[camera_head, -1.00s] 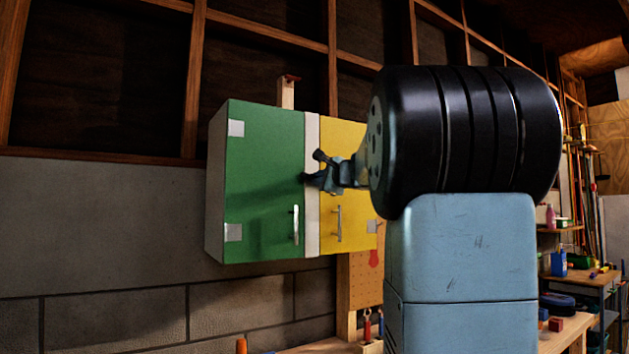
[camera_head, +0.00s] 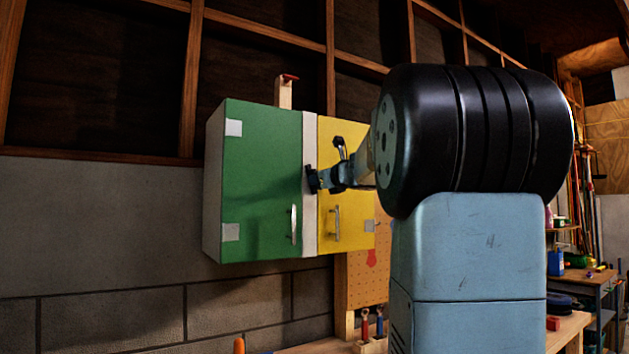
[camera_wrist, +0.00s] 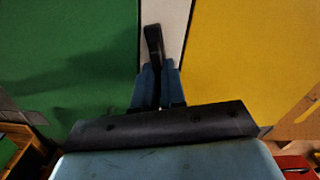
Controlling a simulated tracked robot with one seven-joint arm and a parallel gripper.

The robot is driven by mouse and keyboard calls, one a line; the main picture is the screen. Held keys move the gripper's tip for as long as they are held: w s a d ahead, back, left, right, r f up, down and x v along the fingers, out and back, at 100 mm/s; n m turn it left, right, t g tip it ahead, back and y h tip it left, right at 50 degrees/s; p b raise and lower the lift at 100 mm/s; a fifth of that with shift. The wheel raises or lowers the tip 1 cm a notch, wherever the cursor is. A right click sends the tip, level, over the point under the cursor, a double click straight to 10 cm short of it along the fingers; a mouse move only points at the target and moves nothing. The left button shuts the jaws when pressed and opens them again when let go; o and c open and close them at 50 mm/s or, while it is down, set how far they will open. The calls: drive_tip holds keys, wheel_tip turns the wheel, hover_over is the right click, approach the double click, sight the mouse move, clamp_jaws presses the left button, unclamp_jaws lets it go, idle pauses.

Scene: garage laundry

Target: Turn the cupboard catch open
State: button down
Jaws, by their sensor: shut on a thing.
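The cupboard has a green door (camera_head: 262,170) on the left and a yellow door (camera_head: 352,215) on the right, both flush with the front. A white strip (camera_head: 310,235) runs upright between them. In the wrist view, a dark catch (camera_wrist: 153,42) lies over the white strip (camera_wrist: 176,20), its visible end pointing up and slightly left. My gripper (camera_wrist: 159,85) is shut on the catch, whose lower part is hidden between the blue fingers. In the head view, my gripper (camera_head: 312,180) is at the strip, about halfway up the doors, and the catch cannot be made out separately.
Silver handles stand on the green door (camera_head: 293,224) and the yellow door (camera_head: 337,225), below my gripper. A wooden workbench (camera_head: 330,347) with tools is below the cupboard. A pegboard (camera_head: 368,275) stands behind it. The wall left of the cupboard is clear.

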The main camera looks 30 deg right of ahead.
drive_tip(key=shift+w+f+m, duration=0.1)
drive_tip(key=shift+f+m, duration=0.1)
drive_tip(key=shift+m, duration=1.3)
drive_tip(key=c, duration=1.2)
unclamp_jaws()
drive_tip(key=shift+r, duration=0.1)
drive_tip(key=s, duration=1.3)
drive_tip(key=shift+s+d, duration=0.2)
drive_tip(key=shift+s, duration=0.2)
